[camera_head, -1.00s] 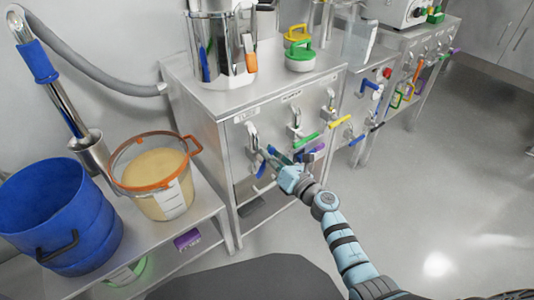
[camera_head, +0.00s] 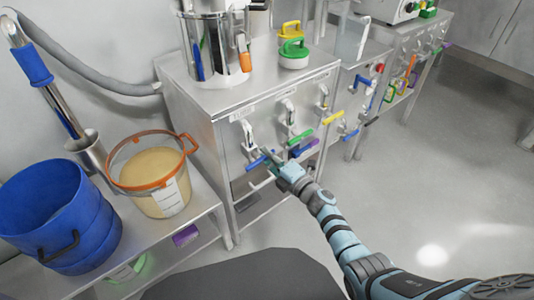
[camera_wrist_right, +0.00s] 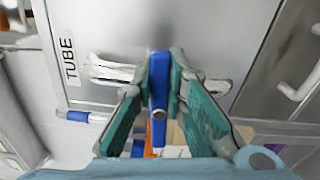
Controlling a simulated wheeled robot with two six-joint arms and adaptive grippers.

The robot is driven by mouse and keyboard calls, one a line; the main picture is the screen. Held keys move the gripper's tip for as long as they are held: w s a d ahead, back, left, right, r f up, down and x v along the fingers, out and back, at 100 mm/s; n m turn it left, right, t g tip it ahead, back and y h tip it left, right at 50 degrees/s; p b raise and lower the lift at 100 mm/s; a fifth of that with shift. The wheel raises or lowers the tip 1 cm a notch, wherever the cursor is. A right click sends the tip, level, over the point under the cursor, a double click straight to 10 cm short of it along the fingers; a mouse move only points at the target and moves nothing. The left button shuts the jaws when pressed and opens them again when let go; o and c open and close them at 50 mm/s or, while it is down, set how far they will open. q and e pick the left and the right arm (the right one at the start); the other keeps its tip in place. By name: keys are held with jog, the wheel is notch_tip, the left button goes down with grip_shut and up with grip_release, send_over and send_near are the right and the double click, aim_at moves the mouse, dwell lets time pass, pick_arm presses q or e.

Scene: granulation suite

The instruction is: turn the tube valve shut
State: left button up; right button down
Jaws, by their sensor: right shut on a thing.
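The tube valve's blue lever (camera_head: 257,162) is on the front of the steel cabinet, below a curved metal pipe (camera_head: 247,132). It lies sideways, crosswise to the pipe. In the right wrist view the blue lever (camera_wrist_right: 158,75) stands between the fingers beside the TUBE label (camera_wrist_right: 69,55). My right gripper (camera_head: 268,156) is shut on the lever, and it also shows in the right wrist view (camera_wrist_right: 159,92). The fingers hide part of the lever. My left gripper is not in view.
Green (camera_head: 301,137) and yellow (camera_head: 333,118) levers sit to the right on the same cabinet (camera_head: 225,150). A bucket with an orange rim (camera_head: 150,190) and a blue tub (camera_head: 55,215) stand at left.

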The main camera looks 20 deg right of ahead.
jog(key=shift+f+m, duration=0.15)
jog(key=shift+m, duration=0.35)
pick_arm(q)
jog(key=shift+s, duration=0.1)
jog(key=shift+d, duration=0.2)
pick_arm(e)
jog(key=shift+m, duration=0.3)
jog(key=shift+f, duration=0.1)
jog(key=c, duration=1.8)
grip_release()
jog(key=shift+o, duration=1)
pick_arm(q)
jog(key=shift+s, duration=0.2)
